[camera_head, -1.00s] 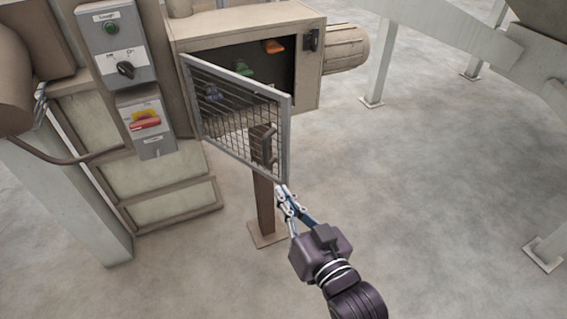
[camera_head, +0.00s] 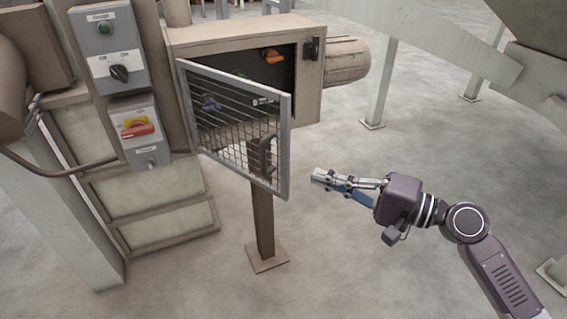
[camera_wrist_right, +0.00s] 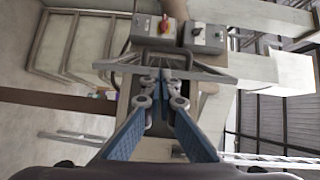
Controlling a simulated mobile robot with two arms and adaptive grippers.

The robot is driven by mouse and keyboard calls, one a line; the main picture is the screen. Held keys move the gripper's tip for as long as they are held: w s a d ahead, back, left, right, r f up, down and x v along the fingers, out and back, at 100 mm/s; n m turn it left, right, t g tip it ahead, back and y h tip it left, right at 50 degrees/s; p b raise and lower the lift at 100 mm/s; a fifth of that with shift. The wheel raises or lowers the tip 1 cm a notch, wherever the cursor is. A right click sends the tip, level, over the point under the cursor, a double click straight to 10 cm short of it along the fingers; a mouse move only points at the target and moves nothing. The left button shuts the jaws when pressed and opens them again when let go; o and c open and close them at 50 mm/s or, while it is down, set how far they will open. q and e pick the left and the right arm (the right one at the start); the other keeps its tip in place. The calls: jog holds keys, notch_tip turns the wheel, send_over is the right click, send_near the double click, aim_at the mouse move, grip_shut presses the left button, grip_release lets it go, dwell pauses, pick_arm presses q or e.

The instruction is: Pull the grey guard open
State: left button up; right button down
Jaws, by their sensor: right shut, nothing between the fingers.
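The grey guard (camera_head: 240,122) is a framed wire-mesh door on the front of a beige cabinet. It is hinged at the left and stands swung out, so the cabinet's dark inside shows past it. A dark handle (camera_head: 266,155) is on the guard near its free right edge. My right gripper (camera_head: 318,176) is shut and empty, to the right of the guard's free edge with a gap between them. In the right wrist view its fingers (camera_wrist_right: 162,82) are close together, with a grey bar-like edge behind them. My left gripper is not in view.
The beige cabinet (camera_head: 228,40) holds coloured knobs, one of them orange (camera_head: 272,56). Grey switch boxes (camera_head: 108,50) are at its left, one with a red handle (camera_head: 138,131). A brown post (camera_head: 262,215) stands below. The floor at the right is open, with pale legs beyond.

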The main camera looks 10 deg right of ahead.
aim_at(283, 157)
jog(key=shift+y, duration=0.3)
jog(key=shift+r+p+x, duration=0.35)
jog(key=shift+p+x, duration=0.3)
jog(key=shift+x, duration=0.9)
jog(key=shift+r+p+x, duration=0.35)
jog(key=shift+p+x, duration=0.35)
jog(key=shift+x, duration=0.85)
jog(key=shift+r+p+x, duration=0.35)
jog(key=shift+p+x, duration=0.3)
jog(key=shift+x, duration=0.9)
